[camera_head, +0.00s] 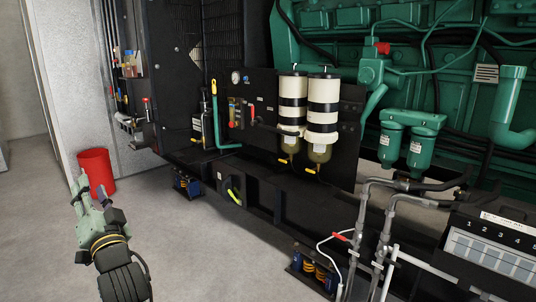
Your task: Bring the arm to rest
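My gripper (90,186) is at the lower left, raised in front of the bare grey floor. Its pale green fingers point up and away from me, with a gap between them. It looks open, and I see nothing held in it. My dark wrist, with a yellowish ring, is below it at the bottom edge. The rest of my arm is out of view.
A red bin (97,172) stands on the floor just behind my gripper in the picture. The dark genset skid (262,200) with green engine parts (400,65) fills the middle and right. Grey pipes (388,225) and a numbered panel (495,250) stand at lower right. Floor left is clear.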

